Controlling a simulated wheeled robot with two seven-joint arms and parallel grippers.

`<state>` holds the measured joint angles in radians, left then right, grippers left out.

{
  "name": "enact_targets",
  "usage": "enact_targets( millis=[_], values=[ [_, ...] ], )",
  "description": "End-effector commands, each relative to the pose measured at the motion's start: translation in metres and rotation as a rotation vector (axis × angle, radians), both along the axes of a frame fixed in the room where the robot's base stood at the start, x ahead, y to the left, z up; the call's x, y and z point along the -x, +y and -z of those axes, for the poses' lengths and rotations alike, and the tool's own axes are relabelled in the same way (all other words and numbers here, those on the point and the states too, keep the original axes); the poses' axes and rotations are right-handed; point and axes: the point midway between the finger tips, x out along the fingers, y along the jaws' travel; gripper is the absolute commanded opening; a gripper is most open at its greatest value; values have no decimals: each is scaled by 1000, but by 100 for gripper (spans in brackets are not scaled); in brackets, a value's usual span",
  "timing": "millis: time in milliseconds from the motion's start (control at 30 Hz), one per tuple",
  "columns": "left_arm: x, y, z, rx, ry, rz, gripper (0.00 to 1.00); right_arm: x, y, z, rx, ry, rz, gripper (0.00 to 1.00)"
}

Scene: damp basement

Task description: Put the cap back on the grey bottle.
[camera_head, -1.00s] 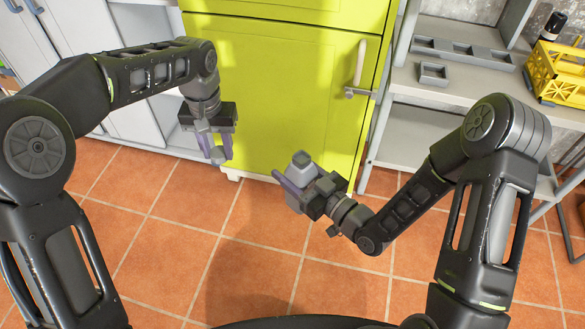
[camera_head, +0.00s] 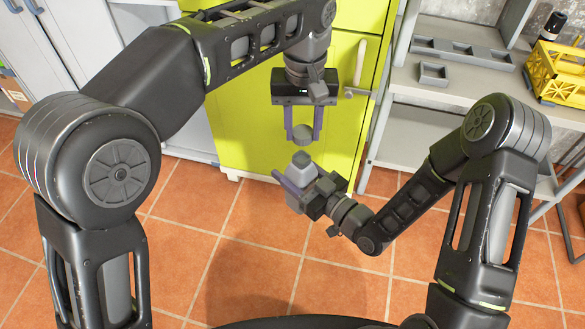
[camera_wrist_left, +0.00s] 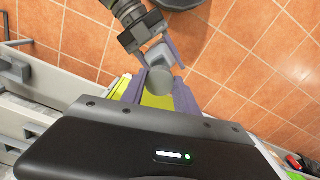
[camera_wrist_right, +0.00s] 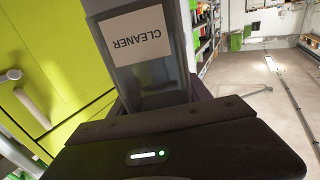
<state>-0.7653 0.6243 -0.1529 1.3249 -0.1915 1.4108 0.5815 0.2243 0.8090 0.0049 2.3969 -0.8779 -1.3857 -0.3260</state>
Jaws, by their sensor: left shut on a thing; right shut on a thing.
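The grey bottle (camera_head: 298,183) is held upright in my right gripper (camera_head: 303,189), shut around its body. Its CLEANER label (camera_wrist_right: 138,35) shows upside down in the right wrist view. My left gripper (camera_head: 302,128) is shut on the grey round cap (camera_head: 302,132), which sits between its fingertips. In the head view the cap is just above the bottle's neck (camera_head: 301,158), with a small gap between them. In the left wrist view the cap (camera_wrist_left: 160,80) overlaps the bottle (camera_wrist_left: 160,54), so their exact alignment is hard to tell there.
A yellow-green cabinet (camera_head: 235,135) stands just behind both grippers. A grey shelf at right bears a divided tray (camera_head: 462,52), a small square tray (camera_head: 433,73) and a yellow crate (camera_head: 558,75). The tiled floor (camera_head: 200,260) around the bottle is clear.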

Motion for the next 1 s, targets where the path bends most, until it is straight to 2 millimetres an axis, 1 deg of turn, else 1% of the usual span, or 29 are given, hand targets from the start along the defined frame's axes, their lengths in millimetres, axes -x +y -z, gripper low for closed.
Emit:
enact_targets(
  millis=[433, 567, 1000],
  values=[
    [1, 1, 0, 0, -1, -17, 0, 0, 0, -1, -1, -1, 0, 0],
    [1, 1, 3, 0, 1, -16, 0, 0, 0, 0, -1, -1, 0, 0],
    [1, 1, 37, 0, 1, -16, 0, 0, 0, -1, -1, -2, 0, 0]
  ],
)
